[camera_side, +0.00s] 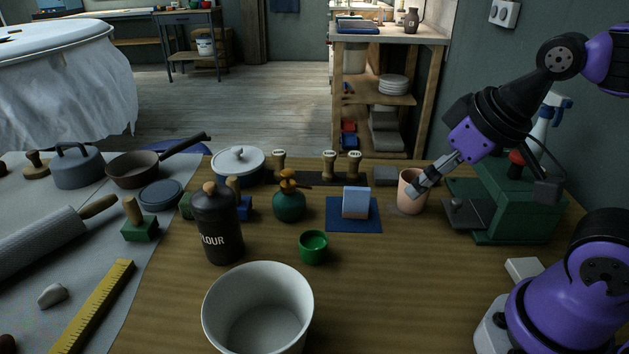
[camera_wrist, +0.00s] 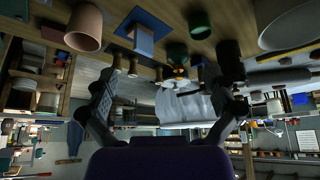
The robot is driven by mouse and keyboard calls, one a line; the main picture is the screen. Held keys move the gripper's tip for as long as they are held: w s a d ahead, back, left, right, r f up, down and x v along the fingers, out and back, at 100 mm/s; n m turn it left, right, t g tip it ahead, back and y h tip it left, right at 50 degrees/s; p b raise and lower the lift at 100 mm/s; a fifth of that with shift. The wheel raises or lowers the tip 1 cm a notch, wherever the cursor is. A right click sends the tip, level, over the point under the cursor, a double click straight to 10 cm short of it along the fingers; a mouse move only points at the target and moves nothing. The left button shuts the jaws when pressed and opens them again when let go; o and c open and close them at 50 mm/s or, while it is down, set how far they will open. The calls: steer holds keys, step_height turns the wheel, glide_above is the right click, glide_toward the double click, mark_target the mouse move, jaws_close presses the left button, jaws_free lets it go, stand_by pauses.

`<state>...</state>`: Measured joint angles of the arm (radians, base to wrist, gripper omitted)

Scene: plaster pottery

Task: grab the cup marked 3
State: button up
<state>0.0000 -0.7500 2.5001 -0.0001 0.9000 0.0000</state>
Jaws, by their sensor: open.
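No number 3 shows on any cup in these views. A pinkish clay cup (camera_side: 405,192) stands upright at the right of the table, and it also shows in the wrist view (camera_wrist: 84,28). A small green cup (camera_side: 313,248) stands near the middle; the wrist view has it at the top (camera_wrist: 200,26). A large white vessel (camera_side: 257,310) stands at the front. My gripper (camera_side: 424,188) is open, its fingertips overlapping the clay cup's right side in the side view. In the wrist view my gripper (camera_wrist: 165,100) has its fingers spread, with no cup between them.
A blue mat (camera_side: 341,226) with a pale blue block (camera_side: 356,203) lies left of the clay cup. A green machine (camera_side: 505,212) stands close on its right. A dark flour bottle (camera_side: 217,225) and a green sprayer (camera_side: 289,203) stand left. Bare wood lies in front.

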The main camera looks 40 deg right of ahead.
steer(key=w+d+f+m+g, duration=0.25)
steer(key=w+d+m, duration=0.35)
steer(key=m, duration=0.6)
steer(key=w+d+f+m+g, duration=0.2)
steer(key=w+d+m+g, duration=0.15)
steer(key=d+m, duration=0.75)
steer(key=f, duration=0.3)
steer(key=a+f+m, duration=0.1)
steer(key=f, duration=0.3)
steer(key=f+m, duration=0.1)
steer(key=f, duration=0.3)
steer(key=shift+w+a, duration=0.1)
steer(key=shift+a, duration=0.3)
steer(key=shift+r, duration=0.1)
steer(key=c, duration=1.2)
